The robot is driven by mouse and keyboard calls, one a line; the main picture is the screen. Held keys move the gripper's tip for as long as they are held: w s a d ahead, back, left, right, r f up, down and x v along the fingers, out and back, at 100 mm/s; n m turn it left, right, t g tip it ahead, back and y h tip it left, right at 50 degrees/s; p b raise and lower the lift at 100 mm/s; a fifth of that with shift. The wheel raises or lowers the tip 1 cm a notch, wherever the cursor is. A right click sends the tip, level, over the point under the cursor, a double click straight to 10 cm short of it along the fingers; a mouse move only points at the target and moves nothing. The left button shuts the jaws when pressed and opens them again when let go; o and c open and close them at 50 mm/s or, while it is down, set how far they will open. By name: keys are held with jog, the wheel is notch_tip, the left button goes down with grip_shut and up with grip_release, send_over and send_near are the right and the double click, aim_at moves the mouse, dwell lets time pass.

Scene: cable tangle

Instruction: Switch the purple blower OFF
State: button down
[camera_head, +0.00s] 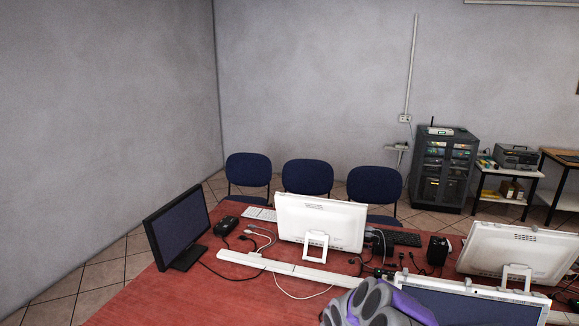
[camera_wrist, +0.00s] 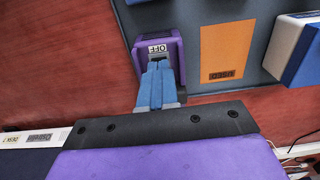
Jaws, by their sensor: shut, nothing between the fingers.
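In the wrist view a small purple box (camera_wrist: 176,47) at the upper middle carries a white label reading OFF, upside down in the picture. I take it for the purple blower's switch housing. My gripper (camera_wrist: 160,66) is shut and empty, with its blue fingers side by side. The fingertips are just below the label, over the box's lower part, and hide what lies behind them. I cannot tell whether they touch it.
In the wrist view, a dark panel with an orange label (camera_wrist: 226,52) lies right of the purple box, and a blue-and-white box (camera_wrist: 297,55) stands farther right. In the head view, a red table (camera_head: 120,309) holds a dark monitor (camera_head: 178,228), white monitors (camera_head: 321,222) and cables.

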jog(key=shift+f, duration=0.55)
dwell(0.4)
jog(key=shift+r, duration=0.15)
jog(key=shift+r+p, duration=1.3)
jog(key=shift+r, duration=2.05)
